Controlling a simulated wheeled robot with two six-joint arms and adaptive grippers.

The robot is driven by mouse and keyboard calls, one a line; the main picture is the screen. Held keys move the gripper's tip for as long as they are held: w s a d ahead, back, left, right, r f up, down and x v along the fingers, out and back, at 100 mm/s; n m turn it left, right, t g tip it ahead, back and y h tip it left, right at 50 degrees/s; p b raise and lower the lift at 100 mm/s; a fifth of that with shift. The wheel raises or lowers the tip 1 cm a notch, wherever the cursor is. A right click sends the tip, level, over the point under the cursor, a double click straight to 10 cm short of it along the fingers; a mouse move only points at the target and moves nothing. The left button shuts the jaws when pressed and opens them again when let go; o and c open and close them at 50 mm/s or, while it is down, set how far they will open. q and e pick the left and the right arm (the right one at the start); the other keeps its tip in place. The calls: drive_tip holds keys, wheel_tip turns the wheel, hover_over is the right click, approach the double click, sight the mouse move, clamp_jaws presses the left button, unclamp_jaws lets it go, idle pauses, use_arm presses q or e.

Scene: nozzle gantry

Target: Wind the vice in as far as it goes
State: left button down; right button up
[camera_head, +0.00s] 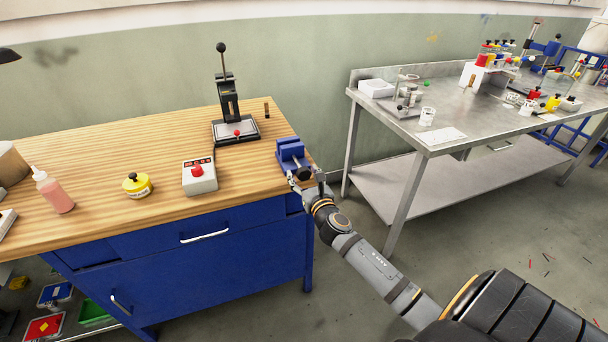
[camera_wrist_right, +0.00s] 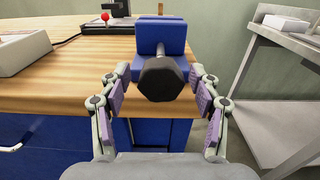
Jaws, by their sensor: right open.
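The blue vice (camera_head: 290,152) sits at the right front corner of the wooden-topped bench in the head view. In the right wrist view the blue vice (camera_wrist_right: 171,36) shows straight ahead, with its dark, faceted knob (camera_wrist_right: 160,78) facing me. My right gripper (camera_wrist_right: 160,92) is open, with one finger on each side of the knob. Gaps show between the finger pads and the knob. In the head view my right gripper (camera_head: 299,179) is at the vice's front and partly hides the knob. My left gripper is not in view.
On the bench (camera_head: 100,215) stand a black lever press (camera_head: 232,105), a grey box with a red button (camera_head: 199,177), a yellow tin (camera_head: 137,186) and a pink bottle (camera_head: 55,191). A steel table (camera_head: 460,130) stands to the right, across a floor gap.

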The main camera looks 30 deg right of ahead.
drive_tip(key=c, duration=1.2)
drive_tip(key=shift+m, duration=0.4)
drive_tip(key=m, duration=0.4)
drive_tip(key=m+b, duration=0.1)
drive_tip(key=m, duration=0.3)
drive_tip(key=m+b, duration=0.1)
drive_tip(key=m, duration=0.5)
drive_tip(key=shift+a+r+m+b, duration=0.1)
drive_tip(key=shift+m+b, duration=0.55)
drive_tip(key=shift+m, duration=1.55)
